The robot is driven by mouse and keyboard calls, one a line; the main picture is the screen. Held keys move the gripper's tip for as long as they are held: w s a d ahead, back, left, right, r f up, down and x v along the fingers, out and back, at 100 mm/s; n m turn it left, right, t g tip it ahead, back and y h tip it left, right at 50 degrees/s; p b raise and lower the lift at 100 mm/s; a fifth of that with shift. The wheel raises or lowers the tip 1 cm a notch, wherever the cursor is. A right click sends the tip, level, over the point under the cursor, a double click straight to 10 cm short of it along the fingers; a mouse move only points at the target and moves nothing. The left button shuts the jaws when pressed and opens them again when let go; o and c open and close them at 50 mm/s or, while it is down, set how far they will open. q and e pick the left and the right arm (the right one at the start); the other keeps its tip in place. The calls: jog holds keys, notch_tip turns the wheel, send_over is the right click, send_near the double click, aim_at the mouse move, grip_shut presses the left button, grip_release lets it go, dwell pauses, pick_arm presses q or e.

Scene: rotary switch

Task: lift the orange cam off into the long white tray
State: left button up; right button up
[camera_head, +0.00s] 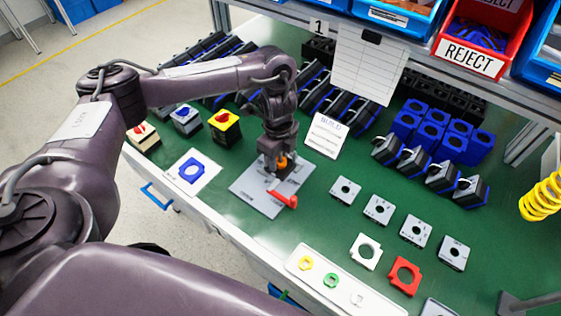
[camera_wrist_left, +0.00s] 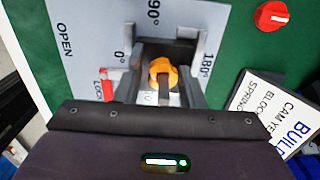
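The orange cam (camera_head: 282,162) stands on a post of the grey plate (camera_head: 252,199), under my left gripper (camera_head: 279,168). In the left wrist view the cam (camera_wrist_left: 163,70) lies between the two fingers of my left gripper (camera_wrist_left: 166,52). The fingers are apart, with a gap showing on each side of the cam. A red lever (camera_head: 284,200) sits on the plate beside the gripper. The long white tray (camera_head: 321,264) lies at the front edge, holding a yellow, a green and a white ring. My right gripper is not in view.
Several grey square plates (camera_head: 379,209) lie to the right. A white square frame (camera_head: 366,251) and a red one (camera_head: 405,276) lie near the tray. A build card (camera_head: 326,135) stands behind.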

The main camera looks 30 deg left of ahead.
pick_arm(q)
jog(key=shift+f, duration=0.1)
grip_shut()
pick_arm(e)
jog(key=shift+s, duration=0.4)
